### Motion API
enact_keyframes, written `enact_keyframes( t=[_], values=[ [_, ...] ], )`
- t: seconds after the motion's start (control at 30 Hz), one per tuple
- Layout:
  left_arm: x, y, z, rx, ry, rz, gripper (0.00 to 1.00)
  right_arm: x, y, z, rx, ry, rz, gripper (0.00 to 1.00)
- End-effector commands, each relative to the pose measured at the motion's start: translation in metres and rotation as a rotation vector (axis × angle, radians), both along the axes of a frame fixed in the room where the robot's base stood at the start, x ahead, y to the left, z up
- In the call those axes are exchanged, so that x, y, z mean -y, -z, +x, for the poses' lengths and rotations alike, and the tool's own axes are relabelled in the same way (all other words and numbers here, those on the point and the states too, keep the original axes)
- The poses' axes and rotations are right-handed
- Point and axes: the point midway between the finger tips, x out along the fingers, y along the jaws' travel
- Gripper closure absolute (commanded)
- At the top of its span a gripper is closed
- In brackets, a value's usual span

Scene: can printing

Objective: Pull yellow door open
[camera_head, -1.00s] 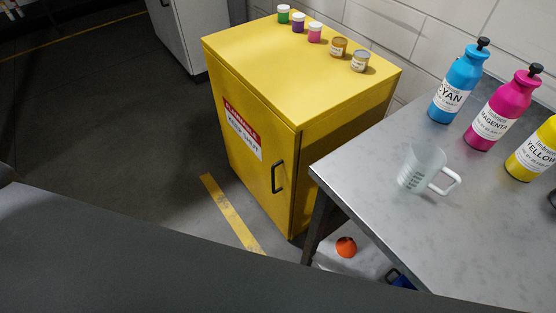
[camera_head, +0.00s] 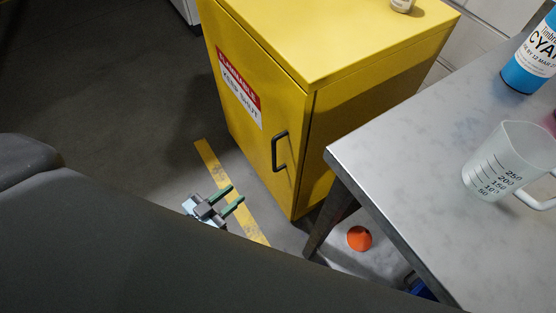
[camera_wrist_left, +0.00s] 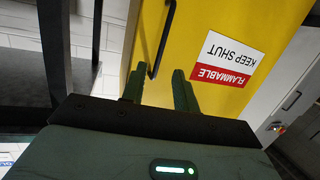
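The yellow cabinet (camera_head: 330,85) stands with its yellow door (camera_head: 255,115) shut. The door bears a red and white "FLAMMABLE KEEP SHUT" label (camera_head: 238,88) and a black bar handle (camera_head: 279,150). My left gripper (camera_head: 232,198) is in front of the door, lower left of the handle in the head view, with its two green fingers apart and nothing between them. In the left wrist view the gripper fingers (camera_wrist_left: 158,88) point at the door, and the handle (camera_wrist_left: 161,40) shows just beyond them, not touched as far as I can see. My right gripper is not in view.
A grey metal table (camera_head: 400,170) stands close to the cabinet's right, holding a measuring jug (camera_head: 505,165) and a cyan bottle (camera_head: 532,58). An orange object (camera_head: 359,238) lies below it. A small jar (camera_head: 402,4) is on the cabinet top. The floor (camera_head: 120,100) left of the door is clear.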

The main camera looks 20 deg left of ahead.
Motion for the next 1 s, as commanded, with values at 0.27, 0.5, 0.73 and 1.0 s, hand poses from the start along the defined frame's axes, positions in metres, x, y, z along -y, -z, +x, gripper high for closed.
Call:
enact_keyframes(
  t=[0.27, 0.5, 0.73, 1.0],
  values=[
    [0.004, 0.020, 0.083, 0.166, 0.297, -0.062, 0.70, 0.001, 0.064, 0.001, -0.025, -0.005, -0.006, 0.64],
    [0.003, 0.022, 0.108, 0.177, 0.432, -0.071, 0.70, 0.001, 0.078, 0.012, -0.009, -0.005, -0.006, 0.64],
    [0.003, 0.020, 0.111, 0.178, 0.448, -0.071, 0.70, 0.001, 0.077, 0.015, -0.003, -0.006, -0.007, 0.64],
    [0.024, 0.019, 0.129, 0.181, 0.445, -0.074, 0.70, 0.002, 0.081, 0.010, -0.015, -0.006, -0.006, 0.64]
  ],
)
